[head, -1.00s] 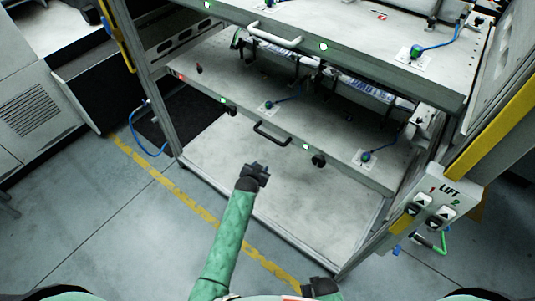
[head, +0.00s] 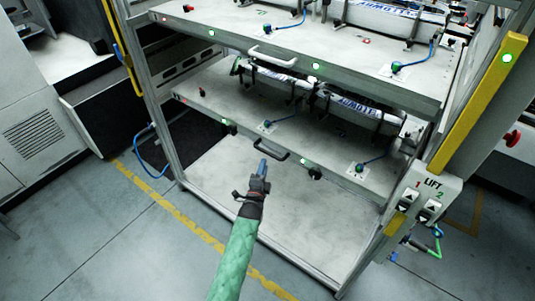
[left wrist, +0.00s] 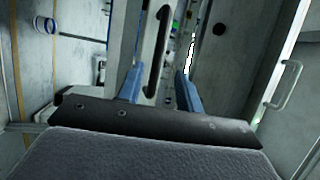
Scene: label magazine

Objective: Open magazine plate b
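Two magazine plates show in the head view. The lower plate (head: 225,108) has a black handle (head: 268,149) on its front edge. The upper plate (head: 330,55) has a white handle (head: 273,57). I cannot read which one is plate b. My left gripper (head: 263,166) is just below and in front of the black handle. In the left wrist view its two blue fingers (left wrist: 158,88) are apart, with the black handle (left wrist: 157,50) ahead between them, not gripped. The white handle (left wrist: 285,84) is at the right there. My right gripper is not in view.
A frame post with a yellow strip (head: 480,100) and a lift panel (head: 425,205) stand on the right. Blue cables (head: 366,167) and black knobs (head: 314,173) sit along the lower plate. The floor (head: 140,235) at front left is clear.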

